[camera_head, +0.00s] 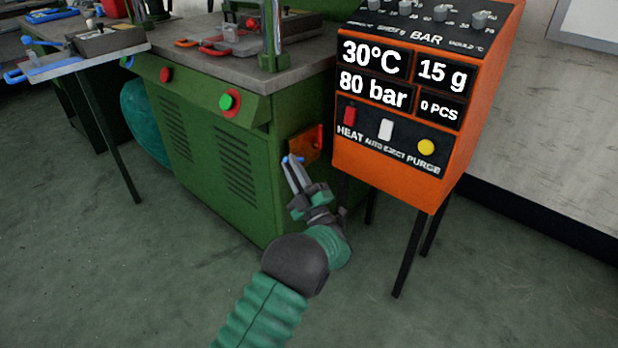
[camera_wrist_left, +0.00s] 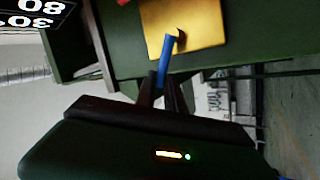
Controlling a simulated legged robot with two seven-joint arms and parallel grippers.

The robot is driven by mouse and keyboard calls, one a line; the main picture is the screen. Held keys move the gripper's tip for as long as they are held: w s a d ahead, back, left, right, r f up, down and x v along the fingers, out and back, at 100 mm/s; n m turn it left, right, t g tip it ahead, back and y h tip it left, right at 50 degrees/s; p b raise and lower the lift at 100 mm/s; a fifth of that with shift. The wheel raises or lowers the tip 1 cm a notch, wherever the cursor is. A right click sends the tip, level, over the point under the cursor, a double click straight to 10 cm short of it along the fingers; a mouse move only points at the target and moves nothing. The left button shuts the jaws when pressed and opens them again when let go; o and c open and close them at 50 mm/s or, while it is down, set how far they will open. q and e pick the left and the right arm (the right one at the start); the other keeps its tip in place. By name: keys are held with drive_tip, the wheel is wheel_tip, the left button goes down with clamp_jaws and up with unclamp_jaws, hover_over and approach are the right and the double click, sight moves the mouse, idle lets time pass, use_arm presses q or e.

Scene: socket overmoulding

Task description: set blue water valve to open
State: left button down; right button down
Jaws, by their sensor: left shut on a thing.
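The blue water valve handle (camera_head: 286,160) shows as a small blue tip at my left gripper's fingers, in front of an orange-brown plate (camera_head: 308,143) on the side of the green machine. In the left wrist view the handle (camera_wrist_left: 164,58) is a blue bar standing out between the fingers, in front of the yellow-lit plate (camera_wrist_left: 208,22). My left gripper (camera_head: 292,168) is shut on the handle; it also shows in the wrist view (camera_wrist_left: 160,84). The fingers hide part of the handle. My right gripper is not in view.
The green machine (camera_head: 215,150) has a red button (camera_head: 166,75) and a green button (camera_head: 228,102) on its front. An orange control box (camera_head: 385,180) on black legs stands close right of my gripper. The grey-green floor (camera_head: 120,270) at left is clear.

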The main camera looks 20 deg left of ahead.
use_arm(q)
drive_tip(key=shift+s+f+n+g+y+b, duration=0.1)
drive_tip(key=shift+f+n+g+y+b, duration=0.35)
drive_tip(key=shift+n+b, duration=0.35)
drive_tip(key=shift+f+n+g+y+b, duration=0.35)
drive_tip(key=shift+n+y+b, duration=0.1)
drive_tip(key=shift+n, duration=0.55)
drive_tip(key=shift+r, duration=0.1)
drive_tip(key=c, duration=1.7)
unclamp_jaws()
